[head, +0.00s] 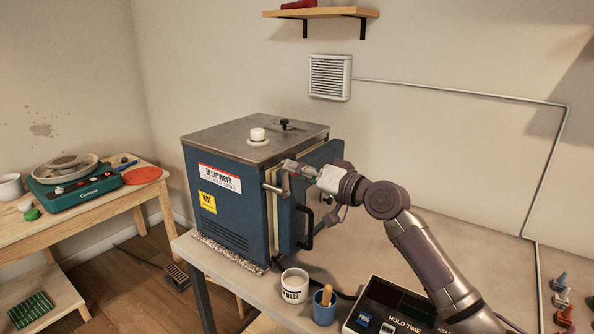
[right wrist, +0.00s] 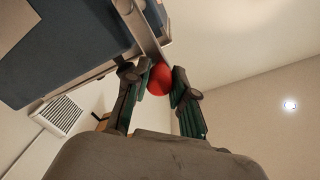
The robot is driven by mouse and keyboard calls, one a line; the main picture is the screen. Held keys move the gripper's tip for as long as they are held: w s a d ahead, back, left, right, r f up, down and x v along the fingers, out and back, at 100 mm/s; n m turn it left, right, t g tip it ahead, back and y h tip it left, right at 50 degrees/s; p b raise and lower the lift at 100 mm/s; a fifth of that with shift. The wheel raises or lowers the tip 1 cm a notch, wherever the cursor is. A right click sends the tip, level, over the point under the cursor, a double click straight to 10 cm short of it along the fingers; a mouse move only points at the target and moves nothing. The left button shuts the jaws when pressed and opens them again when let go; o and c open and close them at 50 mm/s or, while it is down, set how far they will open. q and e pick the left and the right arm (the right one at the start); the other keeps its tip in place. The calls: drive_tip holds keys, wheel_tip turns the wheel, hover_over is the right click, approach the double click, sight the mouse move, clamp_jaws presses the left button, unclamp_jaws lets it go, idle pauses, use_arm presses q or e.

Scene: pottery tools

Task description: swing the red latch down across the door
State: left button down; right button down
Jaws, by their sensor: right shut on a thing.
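The blue kiln (head: 228,222) stands on the grey table, its door (head: 318,162) on the right side with a black handle (head: 307,236). A pale edge strip shows between body and door; I cannot tell whether the door is fully closed. A metal latch bar (head: 275,188) sits near the door's upper front edge. My right gripper (head: 296,169) is at the latch, level with the upper door. In the right wrist view, its fingers (right wrist: 157,82) are shut on the red ball knob (right wrist: 160,79) of the latch. My left gripper is out of view.
A white mug (head: 294,285), a blue cup (head: 325,305) with a wooden tool and a control box (head: 385,308) stand in front of the kiln. A pottery wheel (head: 70,183) is on the left bench. A shelf (head: 320,13) hangs above.

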drive_tip(key=w+d+f+m+p, duration=0.1)
drive_tip(key=w+m, duration=0.1)
drive_tip(key=m, duration=0.2)
drive_tip(key=w+d+f+m+p, duration=0.1)
drive_tip(key=f+m+p, duration=0.1)
drive_tip(key=m, duration=0.3)
drive_tip(key=w+d+f+m+g+p, duration=0.1)
drive_tip(key=w+d+m+p, duration=0.1)
drive_tip(key=m, duration=0.2)
drive_tip(key=shift+w+f+m, duration=0.25)
drive_tip(key=shift+w+m, duration=0.05)
drive_tip(key=shift+m, duration=0.1)
drive_tip(key=shift+w+d+f+m+p, duration=0.1)
drive_tip(key=shift+f+m+p, duration=0.15)
drive_tip(key=shift+f+m, duration=0.6)
drive_tip(key=shift+w+d+f+m+p, duration=0.1)
drive_tip(key=shift+f+m+p, duration=0.25)
drive_tip(key=shift+m, duration=0.8)
drive_tip(key=shift+f, duration=0.2)
drive_tip(key=c, duration=0.9)
unclamp_jaws()
drive_tip(key=shift+c, duration=0.2)
drive_tip(key=shift+r, duration=0.1)
drive_tip(key=v, duration=1.2)
